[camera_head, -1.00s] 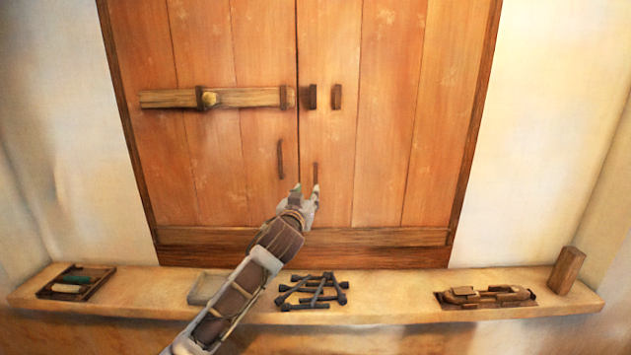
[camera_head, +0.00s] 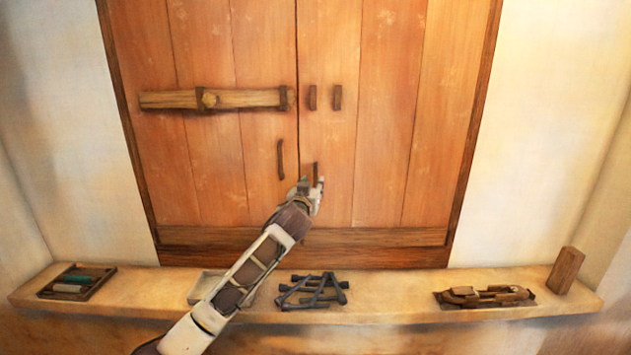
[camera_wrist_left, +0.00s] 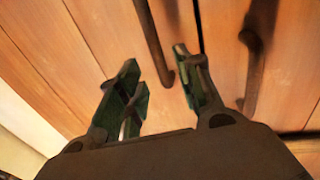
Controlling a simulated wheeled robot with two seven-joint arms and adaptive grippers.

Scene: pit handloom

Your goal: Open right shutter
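The right shutter (camera_head: 385,130) is a tall plank panel, flush with the left shutter (camera_head: 215,150) at the centre seam. Its slim dark handle (camera_head: 315,170) stands low beside the seam, its lower end hidden by my left gripper (camera_head: 312,183). That gripper is open and empty, its fingertips either side of the handle's line in the head view. In the left wrist view the fingers (camera_wrist_left: 158,88) are apart. The left shutter's handle (camera_wrist_left: 155,40) ends between them there, and the right shutter's handle (camera_wrist_left: 250,65) is right of them. I cannot tell whether anything touches. My right gripper is out of view.
A wooden bar (camera_head: 235,98) lies across the left shutter only, clear of the right shutter's brackets (camera_head: 325,97). The ledge (camera_head: 400,306) below holds a tray of spools (camera_head: 78,282), a pale tray (camera_head: 205,287), dark pegs (camera_head: 312,290), wooden pieces (camera_head: 485,296) and a block (camera_head: 566,270).

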